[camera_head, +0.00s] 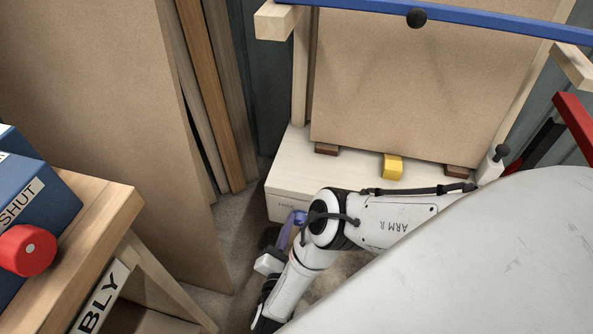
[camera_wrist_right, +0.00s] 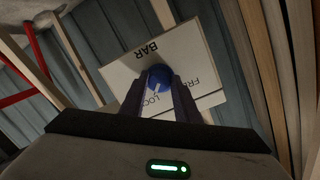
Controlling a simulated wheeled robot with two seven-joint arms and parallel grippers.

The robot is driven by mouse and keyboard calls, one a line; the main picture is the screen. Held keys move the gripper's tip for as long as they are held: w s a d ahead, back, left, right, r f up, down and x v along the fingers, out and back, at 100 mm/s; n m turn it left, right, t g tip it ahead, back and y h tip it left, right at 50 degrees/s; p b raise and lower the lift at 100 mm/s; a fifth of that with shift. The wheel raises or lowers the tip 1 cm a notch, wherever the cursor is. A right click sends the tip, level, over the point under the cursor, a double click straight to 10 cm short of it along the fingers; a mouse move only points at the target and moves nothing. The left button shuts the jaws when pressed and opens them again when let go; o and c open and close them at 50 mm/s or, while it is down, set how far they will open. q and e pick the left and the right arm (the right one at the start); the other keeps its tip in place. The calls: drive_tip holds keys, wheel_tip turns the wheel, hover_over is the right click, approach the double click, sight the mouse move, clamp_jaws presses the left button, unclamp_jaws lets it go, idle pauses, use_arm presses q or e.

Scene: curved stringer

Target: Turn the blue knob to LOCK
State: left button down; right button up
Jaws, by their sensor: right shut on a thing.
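The blue knob (camera_wrist_right: 157,76) sits on a pale panel (camera_wrist_right: 120,72) lettered BAR, with partly covered words beginning FR and LOC, in the right wrist view. A white pointer line on the knob runs toward the LOC lettering; its exact setting is hard to tell. My right gripper (camera_wrist_right: 159,82) is shut on the knob, one dark finger on each side. In the head view my right gripper (camera_head: 292,229) reaches the front of the pale bench (camera_head: 280,180), mostly beside my arm; the knob is hardly visible there. My left gripper is not in view.
A large brown board (camera_head: 410,80) stands on the bench below a blue bar (camera_head: 490,20). A yellow block (camera_head: 392,166) is at its foot. A wooden table (camera_head: 110,205) at left holds a blue box (camera_head: 35,200) with a red knob (camera_head: 27,250). Planks (camera_head: 215,90) lean behind.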

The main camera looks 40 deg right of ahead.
drive_tip(key=o, duration=1)
drive_tip(key=shift+o, duration=0.2)
drive_tip(key=p+v, duration=0.1)
drive_tip(key=v, duration=0.9)
drive_tip(key=shift+s+a, duration=0.1)
drive_tip(key=shift+a, duration=0.05)
